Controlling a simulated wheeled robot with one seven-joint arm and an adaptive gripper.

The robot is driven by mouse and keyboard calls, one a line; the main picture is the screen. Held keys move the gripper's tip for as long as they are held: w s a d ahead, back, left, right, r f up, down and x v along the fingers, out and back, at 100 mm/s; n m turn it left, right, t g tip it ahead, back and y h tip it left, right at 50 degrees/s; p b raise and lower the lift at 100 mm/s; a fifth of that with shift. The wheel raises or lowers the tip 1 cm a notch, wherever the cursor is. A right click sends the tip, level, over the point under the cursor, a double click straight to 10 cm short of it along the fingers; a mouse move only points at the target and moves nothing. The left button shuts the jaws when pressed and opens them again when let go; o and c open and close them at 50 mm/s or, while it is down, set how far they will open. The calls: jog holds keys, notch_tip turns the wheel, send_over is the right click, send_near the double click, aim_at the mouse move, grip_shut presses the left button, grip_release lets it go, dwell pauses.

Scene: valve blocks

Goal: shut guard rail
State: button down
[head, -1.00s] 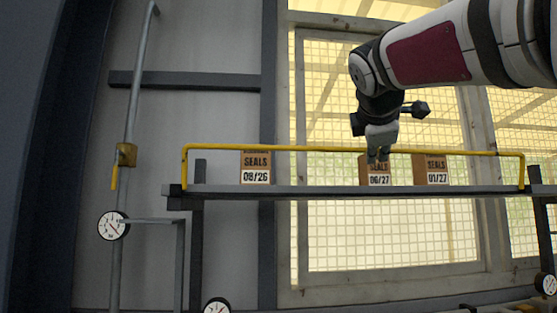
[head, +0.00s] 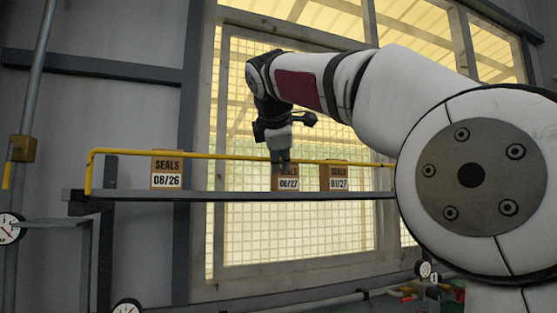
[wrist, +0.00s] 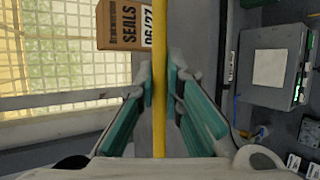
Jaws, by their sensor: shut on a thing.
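The yellow guard rail (head: 220,156) runs level above the front edge of the grey shelf (head: 240,196), with a bent leg down at its left end. Its right end is hidden behind my arm. My gripper (head: 283,161) reaches down to the rail in front of the middle carton. In the wrist view the rail (wrist: 159,40) passes between the teal-padded fingers, and my gripper (wrist: 160,90) is shut on it. Behind the rail stand three brown SEALS cartons: 08/26 (head: 167,170), 06/27 (head: 287,183) and 01/27 (head: 334,178). The 06/27 carton (wrist: 125,25) also shows close beside the rail in the wrist view.
A gridded window (head: 300,235) is behind the shelf. A grey pipe (head: 32,90) with a yellow-handled valve (head: 22,149) and a gauge (head: 9,229) stand at the left. In the wrist view a grey box (wrist: 272,65) lies below the shelf, at right.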

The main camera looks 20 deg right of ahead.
jog(key=shift+r, duration=0.15)
jog(key=c, duration=1.7)
grip_release()
jog(key=shift+w, duration=0.1)
jog(key=v, duration=1.2)
jog(key=s+f+m+g+y+b, duration=0.1)
jog(key=s+f+m, duration=0.4)
jog(key=f, duration=1.1)
jog(key=s+f+m+g+y+b, duration=0.2)
jog(key=s+f+m, duration=0.3)
jog(key=f, duration=1.2)
jog(key=s+f+m+g+y+b, duration=0.2)
jog(key=s+f+m, duration=0.3)
jog(key=f, duration=1.1)
jog(key=shift+s+f+m+g+b, duration=0.15)
jog(key=shift+s+m+b, duration=0.1)
jog(key=shift+s, duration=0.7)
jog(key=shift+s+f+m+g+b, duration=0.1)
jog(key=shift+s+m+g+b, duration=0.1)
jog(key=shift+s, duration=0.75)
